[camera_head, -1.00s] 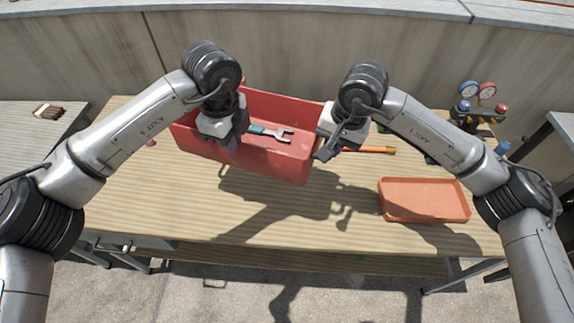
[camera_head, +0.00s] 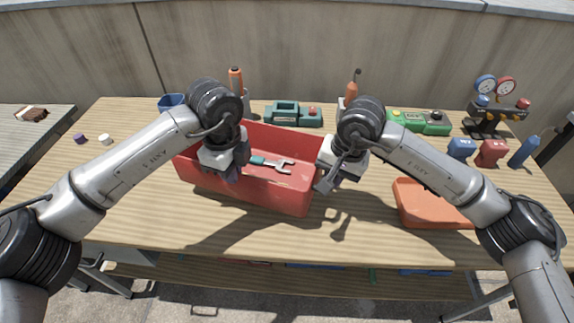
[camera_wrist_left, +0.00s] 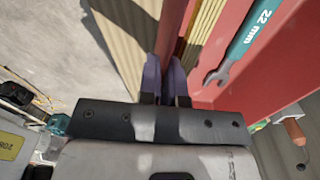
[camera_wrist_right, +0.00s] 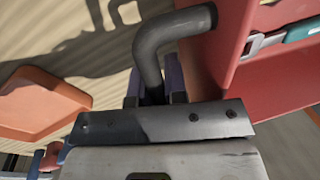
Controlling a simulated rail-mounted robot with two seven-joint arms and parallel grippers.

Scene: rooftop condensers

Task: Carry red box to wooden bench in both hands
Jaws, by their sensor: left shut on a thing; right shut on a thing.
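The red box (camera_head: 265,192) is an open tray over the middle of the wooden bench (camera_head: 125,205). A wrench with a teal handle (camera_head: 268,162) lies inside it; the left wrist view shows "22 mm" on the handle (camera_wrist_left: 255,28). My left gripper (camera_head: 231,170) is shut on the box's left part, and a narrow red piece runs between its fingers (camera_wrist_left: 167,80). My right gripper (camera_head: 326,178) is shut at the right end, where a bent grey handle (camera_wrist_right: 160,50) passes its fingers. The box looks about level. I cannot tell whether its underside touches the bench.
An orange tray (camera_head: 425,215) stands to the right of the box. Along the back are a teal case (camera_head: 293,115), a green device (camera_head: 420,122) and a gauge set (camera_head: 497,108). Small caps (camera_head: 105,139) lie at the left. The bench's front left is clear.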

